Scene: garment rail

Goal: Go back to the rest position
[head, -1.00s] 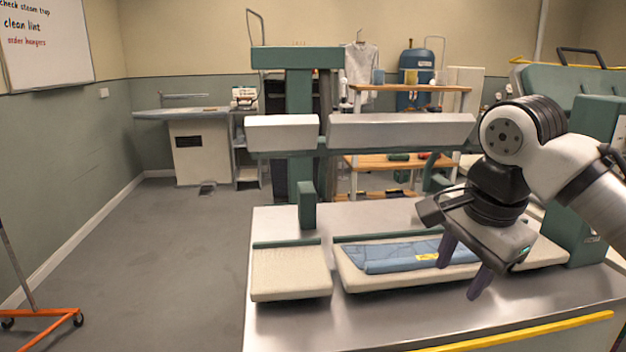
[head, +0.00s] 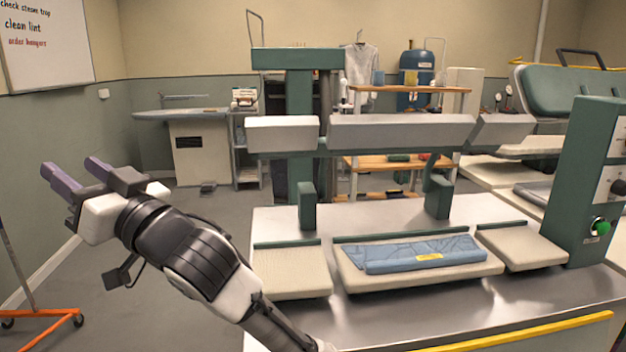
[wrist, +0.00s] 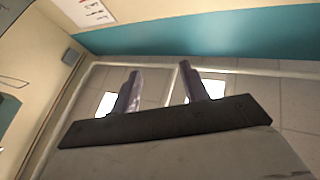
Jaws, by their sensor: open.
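My gripper (head: 77,173) is at the left of the head view, raised over the floor left of the press table. Its two purple fingers are apart, with nothing between them, and point up and left.
The metal press table (head: 390,312) fills the right, with raised press heads (head: 400,132) above the pads. A green control box (head: 590,180) stands at its right end. An orange-footed rail (head: 45,322) stands at the lower left. Grey floor (head: 200,215) between them is open.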

